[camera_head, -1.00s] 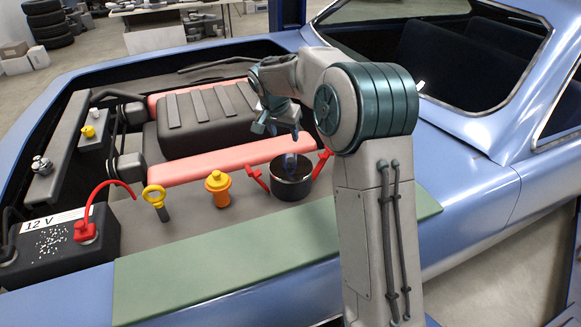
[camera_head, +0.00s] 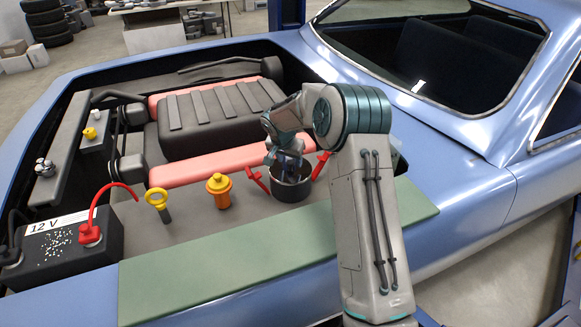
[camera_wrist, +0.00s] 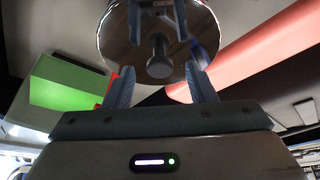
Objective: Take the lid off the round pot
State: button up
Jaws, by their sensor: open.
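The round pot (camera_head: 291,190) is dark with two red handles, and stands at the front right of the engine bay. Its shiny round lid (camera_wrist: 120,40) is on it and mirrors my fingers; a grey knob (camera_wrist: 159,60) sticks up from its middle. My gripper (camera_head: 290,168) is just above the pot and hides most of the lid in the head view. In the wrist view, my gripper (camera_wrist: 162,85) is open, with one finger on either side of the line to the knob. The fingers hold nothing, and I cannot tell the exact gap to the knob.
Left of the pot stand an orange filler with a yellow cap (camera_head: 219,190), a yellow ring handle (camera_head: 157,198) and a 12 V battery (camera_head: 65,240) with a red cable. A pink-red bar (camera_head: 200,165) runs behind. A green mat (camera_head: 200,270) lies clear in front.

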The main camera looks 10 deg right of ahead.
jog(key=shift+w+d+f, duration=0.1)
jog(key=shift+w+f, duration=0.1)
jog(key=shift+f, duration=0.3)
jog(key=c, duration=1.1)
